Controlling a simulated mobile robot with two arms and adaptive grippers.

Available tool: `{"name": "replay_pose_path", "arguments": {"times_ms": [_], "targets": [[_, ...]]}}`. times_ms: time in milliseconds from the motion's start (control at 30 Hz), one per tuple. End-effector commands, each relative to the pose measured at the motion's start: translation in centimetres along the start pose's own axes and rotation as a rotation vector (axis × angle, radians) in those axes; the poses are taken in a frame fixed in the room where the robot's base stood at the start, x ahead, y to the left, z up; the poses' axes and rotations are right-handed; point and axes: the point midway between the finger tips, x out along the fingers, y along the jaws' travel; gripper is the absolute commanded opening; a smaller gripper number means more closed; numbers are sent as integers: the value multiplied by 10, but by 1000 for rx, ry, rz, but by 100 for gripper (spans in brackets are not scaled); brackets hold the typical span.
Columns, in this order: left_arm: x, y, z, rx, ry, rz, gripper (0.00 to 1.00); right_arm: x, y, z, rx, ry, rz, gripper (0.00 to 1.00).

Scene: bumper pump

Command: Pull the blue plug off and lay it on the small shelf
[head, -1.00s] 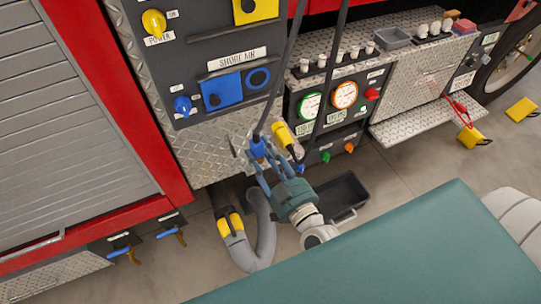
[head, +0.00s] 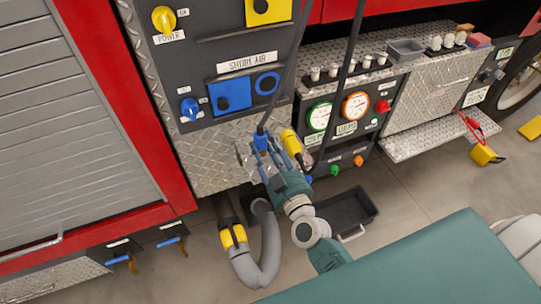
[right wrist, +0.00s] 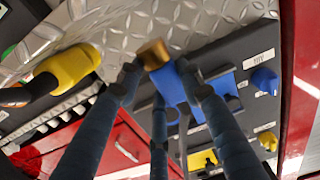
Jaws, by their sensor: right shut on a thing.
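The blue plug (head: 261,141) is held in my right gripper (head: 265,153), just in front of the diamond-plate panel below the SHORE AIR sockets. Its dark cable runs upward. In the right wrist view the blue plug (right wrist: 168,84) shows between the fingers with its brass end (right wrist: 153,53) bare, clear of any socket. The right gripper's fingers are shut on it. The small shelf may be the diamond-plate fold-out ledge (head: 440,137) at the right, whose bare top is visible. My left gripper is out of view.
A yellow plug (head: 291,142) on a cable hangs close beside my right gripper. The blue socket panel (head: 234,93) is above. A grey hose (head: 268,250) and a black bin (head: 347,211) are below. Gauges (head: 355,105) and small knobs lie to the right.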

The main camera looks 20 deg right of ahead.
Motion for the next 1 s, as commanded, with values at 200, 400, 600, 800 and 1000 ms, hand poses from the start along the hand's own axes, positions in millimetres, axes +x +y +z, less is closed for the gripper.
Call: {"name": "replay_pose_path", "arguments": {"times_ms": [200, 400, 600, 800, 1000], "targets": [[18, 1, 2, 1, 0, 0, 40, 16, 0, 18, -2, 0, 0, 5], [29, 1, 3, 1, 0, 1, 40, 16, 0, 33, 0, 2, 0, 5], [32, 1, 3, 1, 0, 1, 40, 15, 0, 38, 0, 3, 0, 5], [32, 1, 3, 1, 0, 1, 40, 15, 0, 38, 0, 3, 0, 5], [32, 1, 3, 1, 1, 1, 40, 15, 0, 38, 0, 3, 0, 58]]}}
